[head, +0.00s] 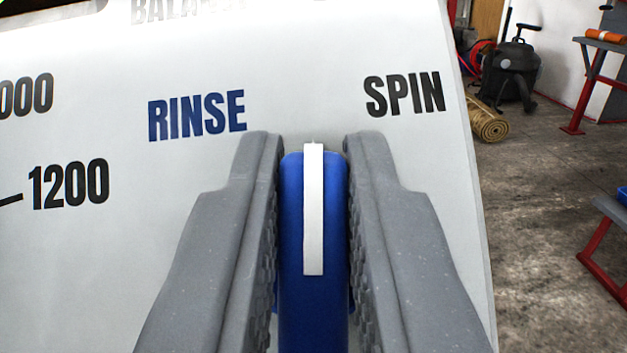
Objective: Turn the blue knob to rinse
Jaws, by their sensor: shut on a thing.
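The blue knob (292,250) is on a white panel (80,280), with a white pointer stripe (313,210) along its grip. The stripe points straight up in the picture, between the blue word RINSE (197,115) on the left and the black word SPIN (404,94) on the right. My gripper (313,150) is shut on the knob, with one grey finger on each side of it. The fingers hide the knob's sides, and its lower part runs out of the picture.
The panel also carries the label 1200 (70,185) at the left. Beyond its right edge is a grey floor with a rolled rug (489,125), a black vacuum cleaner (510,72) and red-legged benches (586,90).

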